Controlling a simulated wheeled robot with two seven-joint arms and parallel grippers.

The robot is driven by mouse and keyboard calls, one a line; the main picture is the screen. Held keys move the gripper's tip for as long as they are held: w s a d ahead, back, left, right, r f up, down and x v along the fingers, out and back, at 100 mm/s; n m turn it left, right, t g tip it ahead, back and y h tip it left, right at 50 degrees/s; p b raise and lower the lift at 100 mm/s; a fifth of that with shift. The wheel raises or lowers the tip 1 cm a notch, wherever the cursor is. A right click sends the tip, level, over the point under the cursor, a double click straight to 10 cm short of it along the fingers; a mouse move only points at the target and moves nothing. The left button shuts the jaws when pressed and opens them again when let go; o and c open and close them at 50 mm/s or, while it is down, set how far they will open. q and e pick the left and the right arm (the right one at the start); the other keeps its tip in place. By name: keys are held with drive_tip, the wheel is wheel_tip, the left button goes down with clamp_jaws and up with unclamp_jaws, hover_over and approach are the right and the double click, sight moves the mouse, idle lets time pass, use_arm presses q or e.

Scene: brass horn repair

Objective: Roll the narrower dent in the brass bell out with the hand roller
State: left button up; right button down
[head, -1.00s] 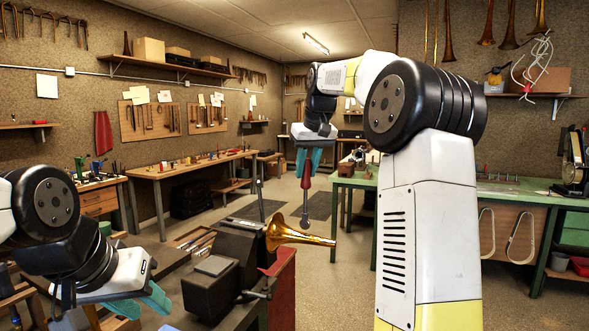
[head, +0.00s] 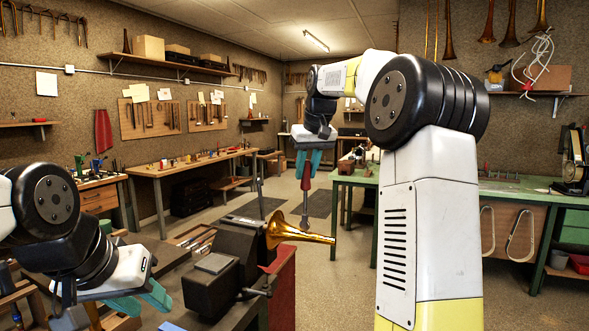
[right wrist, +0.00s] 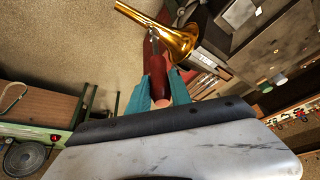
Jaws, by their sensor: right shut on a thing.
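No dent can be made out. My left gripper (head: 140,301) is open and empty at the lower left.
The dark vise (head: 212,284) stands on the bench beside the bell, with a red panel (head: 283,295) below the flare. A green workbench (head: 500,190) stands at the right. Open floor (head: 345,270) lies right of the bell.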

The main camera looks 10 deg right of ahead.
drive_tip(key=shift+s+d, duration=0.35)
drive_tip(key=shift+d, duration=0.25)
drive_tip(key=shift+s+d+f, duration=0.15)
drive_tip(key=shift+s+d, duration=0.1)
drive_tip(key=shift+a, duration=0.1)
